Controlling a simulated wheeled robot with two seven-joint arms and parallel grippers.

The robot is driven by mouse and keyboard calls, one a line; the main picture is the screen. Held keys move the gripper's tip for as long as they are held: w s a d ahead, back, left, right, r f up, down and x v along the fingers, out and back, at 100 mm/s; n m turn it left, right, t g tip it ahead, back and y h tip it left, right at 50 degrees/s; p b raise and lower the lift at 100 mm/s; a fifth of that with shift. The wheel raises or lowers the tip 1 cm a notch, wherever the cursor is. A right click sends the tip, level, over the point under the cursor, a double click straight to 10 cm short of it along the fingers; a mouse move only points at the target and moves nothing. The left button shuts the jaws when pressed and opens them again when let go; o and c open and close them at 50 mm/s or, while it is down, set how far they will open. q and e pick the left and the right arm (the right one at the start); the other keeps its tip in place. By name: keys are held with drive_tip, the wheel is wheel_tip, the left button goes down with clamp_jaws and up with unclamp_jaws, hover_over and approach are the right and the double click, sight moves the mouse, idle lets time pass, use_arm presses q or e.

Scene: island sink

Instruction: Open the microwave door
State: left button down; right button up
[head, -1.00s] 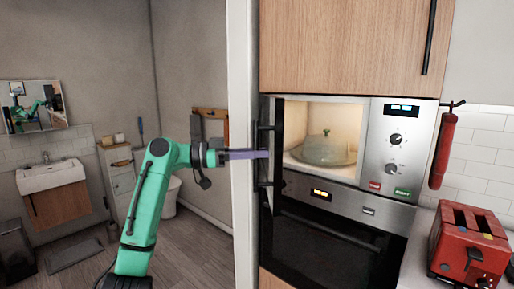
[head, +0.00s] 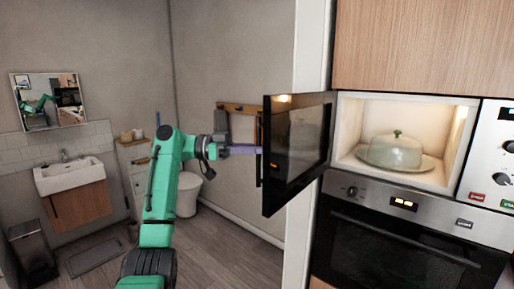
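The microwave door (head: 297,150) stands swung well out from the microwave (head: 405,147), and its dark inner side faces me. The cavity is lit and open to view. A pale domed dish on a plate (head: 394,152) sits inside. The door's dark vertical handle (head: 260,168) shows at the door's far left edge, partly hidden by the door. My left gripper (head: 257,150) reaches in from the left, and its purple fingertips meet the handle. The fingers show side-on as one bar, so I cannot tell whether they are shut. My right gripper is not in view.
An oven (head: 400,240) is below the microwave, and a wooden cabinet (head: 425,45) is above it. The control panel (head: 492,155) is at the right. A wall edge stands behind the door. A bathroom with a sink (head: 70,175) and open floor lies to the left.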

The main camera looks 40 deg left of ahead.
use_arm(q)
drive_tip(key=shift+a+f, duration=0.1)
drive_tip(key=shift+a, duration=0.2)
drive_tip(key=shift+d, duration=0.1)
drive_tip(key=c, duration=0.8)
unclamp_jaws()
drive_tip(key=shift+c, duration=0.2)
drive_tip(key=p+v, duration=0.3)
drive_tip(key=v, duration=1.1)
drive_tip(key=shift+a, duration=0.4)
